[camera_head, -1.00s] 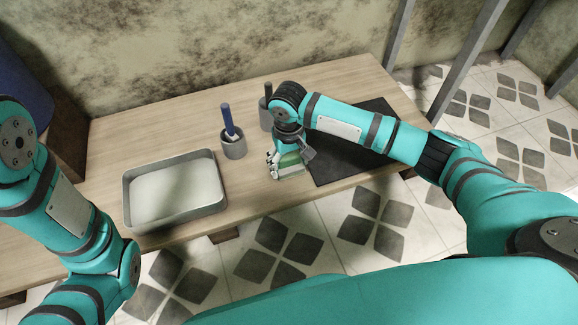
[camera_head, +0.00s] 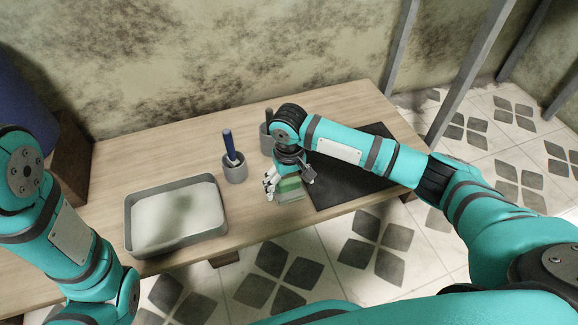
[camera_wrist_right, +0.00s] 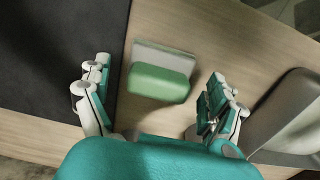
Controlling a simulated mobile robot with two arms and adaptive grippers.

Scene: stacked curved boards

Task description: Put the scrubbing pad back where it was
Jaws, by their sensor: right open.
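The green scrubbing pad (camera_wrist_right: 160,83) lies between the spread fingers of my right gripper (camera_wrist_right: 155,92) in the right wrist view, with space on both sides. A flat light-grey piece (camera_wrist_right: 165,56) shows right beside it; I cannot tell whether the pad rests on it. In the head view the pad (camera_head: 289,187) is at the table's front edge, just left of the black mat (camera_head: 345,185), partly hidden by my right gripper (camera_head: 288,184). My right gripper is open and low over it. My left arm is at the left; its gripper is out of the picture.
A metal tray (camera_head: 133,235) stands on the wooden table at the left. A grey cup (camera_head: 235,171) with a blue-handled brush (camera_head: 228,143) stands left of my right gripper, and a second grey cup (camera_head: 266,140) behind it.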

